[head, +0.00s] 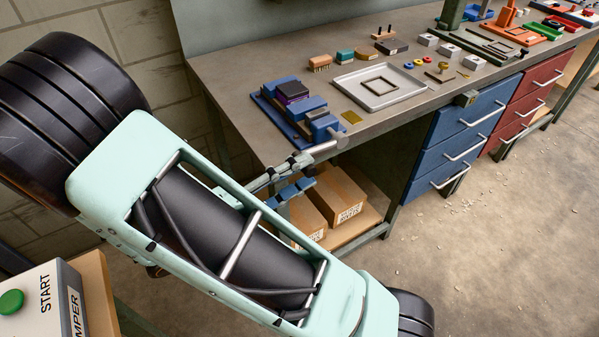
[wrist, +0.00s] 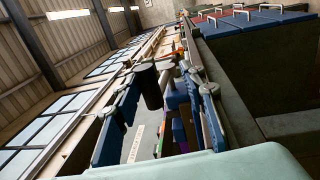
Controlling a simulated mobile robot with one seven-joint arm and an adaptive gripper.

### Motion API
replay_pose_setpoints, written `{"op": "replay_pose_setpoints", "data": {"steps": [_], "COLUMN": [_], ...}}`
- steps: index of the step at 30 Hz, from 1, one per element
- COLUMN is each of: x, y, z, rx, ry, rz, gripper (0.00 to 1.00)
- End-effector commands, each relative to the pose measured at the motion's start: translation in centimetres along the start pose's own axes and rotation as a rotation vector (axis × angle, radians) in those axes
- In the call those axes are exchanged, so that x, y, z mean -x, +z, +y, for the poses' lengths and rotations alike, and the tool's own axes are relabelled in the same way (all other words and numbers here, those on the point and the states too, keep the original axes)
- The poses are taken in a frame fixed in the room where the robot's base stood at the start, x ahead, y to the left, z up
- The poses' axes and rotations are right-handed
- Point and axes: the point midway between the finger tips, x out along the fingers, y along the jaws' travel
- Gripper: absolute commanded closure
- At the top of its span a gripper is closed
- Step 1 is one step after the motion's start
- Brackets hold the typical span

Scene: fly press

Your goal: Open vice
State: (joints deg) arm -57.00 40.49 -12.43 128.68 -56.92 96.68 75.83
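The blue vice (head: 292,106) stands on the left end of the workbench, with a dark purple block (head: 292,89) between its jaws. A silver round screw part (head: 325,149) sticks out from its front past the bench edge. My gripper (head: 303,171) is close to this front end, partly hidden by my arm. In the wrist view its two dark fingers (wrist: 165,82) are spread apart. A black cylinder (wrist: 150,86), perhaps the vice's handle end, shows between or just in front of them; I cannot tell whether they touch it. Blue and purple vice parts show behind.
Cardboard boxes (head: 340,192) sit on a shelf below the bench. Blue drawers (head: 462,140) stand further right. A box with a green START button (head: 11,301) is at lower left.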

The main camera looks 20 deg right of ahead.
Motion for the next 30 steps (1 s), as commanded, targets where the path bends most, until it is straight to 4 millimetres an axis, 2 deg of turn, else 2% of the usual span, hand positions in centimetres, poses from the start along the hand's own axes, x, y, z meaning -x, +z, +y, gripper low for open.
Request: {"op": "replay_pose_setpoints", "data": {"steps": [13, 24, 30], "x": [0.4, 6.1, 7.5], "y": [-0.1, -0.1, 0.0], "z": [0.1, 0.1, 0.1], "rx": [-0.002, -0.002, -0.001], "ry": [-0.002, -0.001, 0.000], "rz": [0.002, 0.004, 0.002], "gripper": [0.66, 0.66, 0.66]}}
